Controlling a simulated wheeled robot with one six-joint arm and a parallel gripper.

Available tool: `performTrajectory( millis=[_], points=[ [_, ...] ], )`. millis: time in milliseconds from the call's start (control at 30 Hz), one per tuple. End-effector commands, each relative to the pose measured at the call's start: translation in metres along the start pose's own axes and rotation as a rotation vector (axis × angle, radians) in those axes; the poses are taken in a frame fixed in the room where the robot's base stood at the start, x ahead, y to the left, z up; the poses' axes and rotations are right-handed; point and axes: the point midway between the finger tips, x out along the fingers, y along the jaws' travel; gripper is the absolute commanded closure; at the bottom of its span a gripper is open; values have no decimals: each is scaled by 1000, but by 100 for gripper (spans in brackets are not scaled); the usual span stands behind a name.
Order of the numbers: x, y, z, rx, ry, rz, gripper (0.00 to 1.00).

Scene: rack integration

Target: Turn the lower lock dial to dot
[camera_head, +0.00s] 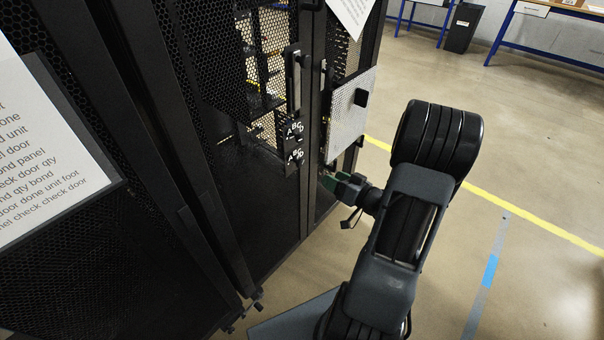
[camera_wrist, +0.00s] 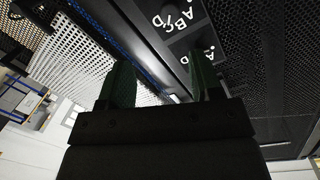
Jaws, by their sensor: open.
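The lower lock dial (camera_head: 294,157) sits on a dark plate with white letters on the rack door's edge, just below the similar upper dial (camera_head: 295,133). Their settings are too small to read. My gripper (camera_head: 335,181) is to the right of and slightly below the lower dial, apart from it, its green fingers toward the rack. In the wrist view my gripper (camera_wrist: 161,72) is open with nothing between its fingers. One lettered plate (camera_wrist: 182,15) shows above the right finger. Another lettered plate (camera_wrist: 207,58) is partly hidden behind that finger.
A tall door handle (camera_head: 293,80) is above the dials. A paper sheet (camera_head: 45,150) hangs on the left door. The floor (camera_head: 520,150) to the right is clear.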

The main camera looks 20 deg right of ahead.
Motion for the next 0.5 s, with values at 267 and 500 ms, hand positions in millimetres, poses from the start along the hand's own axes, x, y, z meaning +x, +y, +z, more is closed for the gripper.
performTrajectory(
  millis=[267, 500],
  points=[
    [0, -3, 12, 81, 59, -97, 41],
    [43, -8, 10, 81, 59, -102, 41]
  ],
)
